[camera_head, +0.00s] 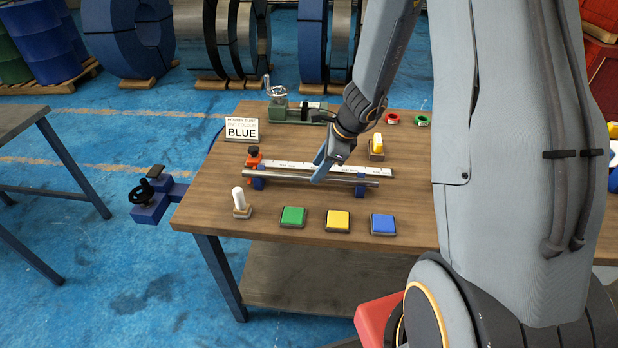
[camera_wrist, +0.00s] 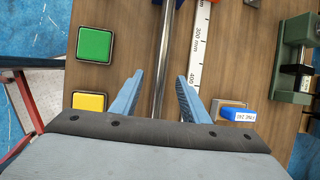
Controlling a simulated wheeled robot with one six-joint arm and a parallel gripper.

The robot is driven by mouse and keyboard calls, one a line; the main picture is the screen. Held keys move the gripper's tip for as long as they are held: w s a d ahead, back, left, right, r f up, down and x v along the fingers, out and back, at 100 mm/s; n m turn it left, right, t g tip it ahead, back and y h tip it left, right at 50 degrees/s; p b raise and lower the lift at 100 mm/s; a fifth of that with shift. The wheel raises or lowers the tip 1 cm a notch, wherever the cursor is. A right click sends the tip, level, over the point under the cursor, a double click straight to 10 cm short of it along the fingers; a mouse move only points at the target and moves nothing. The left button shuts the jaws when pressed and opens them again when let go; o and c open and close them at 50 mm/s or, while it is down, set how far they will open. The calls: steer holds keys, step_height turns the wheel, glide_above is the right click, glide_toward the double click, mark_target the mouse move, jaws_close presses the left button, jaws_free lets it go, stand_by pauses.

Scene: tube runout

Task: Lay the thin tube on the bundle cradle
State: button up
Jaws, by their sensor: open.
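A thin shiny metal tube (camera_head: 300,175) lies level across two blue supports (camera_head: 258,178) near the table's middle. In the wrist view the tube (camera_wrist: 166,45) runs lengthwise between my fingers. My gripper (camera_head: 319,168) is open over the middle of the tube. In the wrist view my gripper (camera_wrist: 160,80) has a finger on each side of the tube, with a gap to each. Whether the fingertips are level with the tube is hard to tell. I cannot pick out anything as a separate bundle cradle in these views.
A white ruler strip (camera_head: 282,163) lies behind the tube, with an orange-topped stop (camera_head: 254,158) at its left end. Green (camera_head: 292,217), yellow (camera_head: 338,221) and blue (camera_head: 383,224) pads line the front. A green vise-like device (camera_head: 290,112) and a "BLUE" sign (camera_head: 242,130) stand behind.

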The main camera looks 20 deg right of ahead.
steer(key=shift+x, duration=1.65)
steer(key=shift+d, duration=0.15)
jaws_close()
step_height(320, 180, up, 10)
steer(key=shift+p, duration=0.3)
steer(key=c, duration=0.8)
jaws_free()
jaws_close()
